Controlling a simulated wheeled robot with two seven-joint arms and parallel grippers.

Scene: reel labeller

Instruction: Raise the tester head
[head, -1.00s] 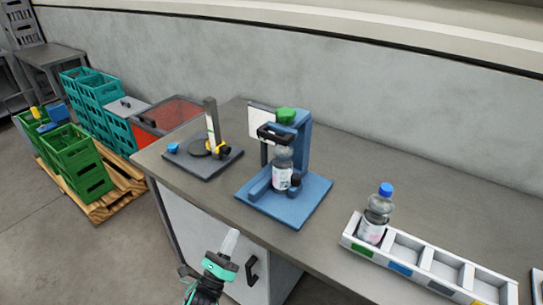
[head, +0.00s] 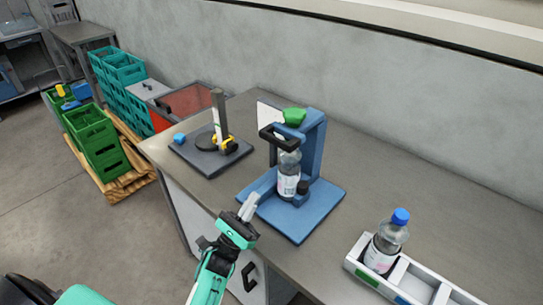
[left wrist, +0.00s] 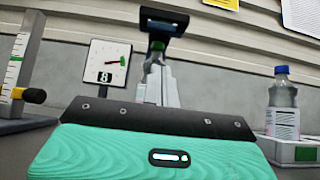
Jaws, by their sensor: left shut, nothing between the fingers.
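The blue tester stand (head: 313,150) stands on the bench, with a black bar-like handle (head: 277,137) at its head and a green part (head: 293,116) on top. A clear bottle (head: 288,178) with a white label stands upright in it, below the head. My left gripper (head: 251,202) is shut and empty, just in front of the tester's base at the bench's front edge. In the left wrist view its pale fingers (left wrist: 158,85) point toward the dark tester head (left wrist: 163,20); the tester's lower part is mostly hidden behind the gripper. My right gripper is not in view.
A grey stand with a scale (head: 215,146) is left of the tester. A white panel (left wrist: 103,65) with a green needle is behind it. A white tray (head: 411,284) holding a blue-capped bottle (head: 391,240) is at the right. Crates (head: 100,148) stand on a pallet.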

